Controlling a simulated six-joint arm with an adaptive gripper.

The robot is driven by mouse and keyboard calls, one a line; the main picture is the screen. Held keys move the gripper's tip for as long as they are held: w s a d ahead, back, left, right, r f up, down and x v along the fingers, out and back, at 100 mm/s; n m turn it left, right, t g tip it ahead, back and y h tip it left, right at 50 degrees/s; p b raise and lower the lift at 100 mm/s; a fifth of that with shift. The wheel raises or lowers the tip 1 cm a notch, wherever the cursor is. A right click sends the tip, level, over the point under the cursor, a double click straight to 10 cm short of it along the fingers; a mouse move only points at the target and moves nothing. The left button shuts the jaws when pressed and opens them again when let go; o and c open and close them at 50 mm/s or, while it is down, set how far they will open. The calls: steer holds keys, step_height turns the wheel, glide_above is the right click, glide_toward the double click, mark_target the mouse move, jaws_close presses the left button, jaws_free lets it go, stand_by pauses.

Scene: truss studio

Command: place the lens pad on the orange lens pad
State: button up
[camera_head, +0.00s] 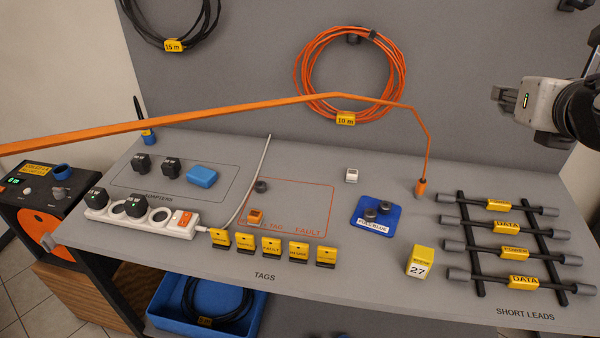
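A small white block (352,175), which may be the lens pad, sits on the grey bench right of the red-outlined area. A small orange block (255,216), likely the orange lens pad, lies inside that outline at its lower left, with nothing seen on top. My gripper (503,98) is at the upper right, raised above the bench and apart from both blocks. It is seen from the side, so its finger gap is unclear. Nothing is seen held in it.
An orange cable (240,108) runs across the view to an orange plug (420,188) on the bench. Bench around the white block is clear.

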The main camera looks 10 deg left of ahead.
steer(key=shift+s+a+f+n+y, duration=0.3)
steer(key=shift+s+a+f, duration=0.35)
steer(key=shift+s+f, duration=0.15)
steer(key=w+a+f+n+g+y, duration=0.1)
steer(key=w+a+f+n+y, duration=0.3)
steer(key=a+f, duration=0.75)
steer(key=w+a+f+n+g+y, duration=0.1)
steer(key=w+a+f+n+y, duration=0.15)
steer(key=w+a+f, duration=0.65)
steer(key=s+a+f+n+g+y, duration=0.25)
steer(key=a+f, duration=0.25)
steer(key=a, duration=0.5)
steer(key=s+a+f+n+g+y, duration=0.25)
steer(key=a+f, duration=0.25)
steer(key=a, duration=0.4)
steer(key=s+a+r+n+g+y, duration=0.1)
steer(key=a+r+n+g, duration=0.2)
steer(key=a+n+g, duration=0.3)
steer(key=shift+s+a+g, duration=0.25)
steer(key=shift+a+g, duration=0.05)
steer(key=shift+a, duration=0.55)
